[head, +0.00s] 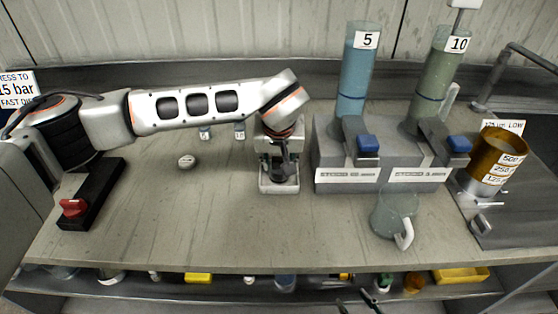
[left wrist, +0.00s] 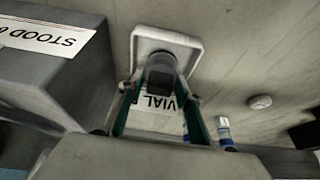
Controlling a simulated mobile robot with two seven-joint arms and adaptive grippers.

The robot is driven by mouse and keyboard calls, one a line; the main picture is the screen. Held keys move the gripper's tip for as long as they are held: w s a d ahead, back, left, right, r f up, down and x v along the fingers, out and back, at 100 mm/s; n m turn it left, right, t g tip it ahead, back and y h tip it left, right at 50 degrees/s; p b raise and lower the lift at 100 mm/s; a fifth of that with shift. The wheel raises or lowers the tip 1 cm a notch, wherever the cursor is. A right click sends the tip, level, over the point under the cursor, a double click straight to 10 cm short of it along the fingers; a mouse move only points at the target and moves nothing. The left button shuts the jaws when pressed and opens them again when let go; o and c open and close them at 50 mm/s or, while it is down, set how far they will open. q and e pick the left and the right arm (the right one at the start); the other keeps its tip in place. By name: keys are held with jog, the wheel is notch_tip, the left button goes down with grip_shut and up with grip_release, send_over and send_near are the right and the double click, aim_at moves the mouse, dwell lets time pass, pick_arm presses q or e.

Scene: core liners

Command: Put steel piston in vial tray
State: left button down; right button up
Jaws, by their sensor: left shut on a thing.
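My left gripper (head: 284,165) is over the vial tray (head: 291,186), a small pale tray in the middle of the bench. In the left wrist view the left gripper (left wrist: 160,85) is shut on a dark grey cylinder, the steel piston (left wrist: 161,64). The piston is over the pale-rimmed tray (left wrist: 190,42); I cannot tell whether it touches the tray floor. A "VIAL" label shows between the fingers. In the head view the gripper mostly hides the piston. My right gripper (head: 357,302) shows only its dark fingertips at the bottom edge, apart and empty.
Right of the tray stands a grey block (head: 345,184) with tall cylinders marked 5 (head: 354,75) and 10 (head: 441,75). A glass jug (head: 392,212) stands in front. A pale round piece (head: 187,161) and a red-knobbed black box (head: 93,196) lie left. The front left bench is clear.

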pick_arm(q)
jog(key=c, duration=1.4)
grip_release()
jog(key=shift+f, duration=0.1)
jog(key=shift+r, duration=0.35)
jog(key=b+v, duration=0.1)
jog(key=v, duration=1)
jog(key=shift+s+r, duration=0.3)
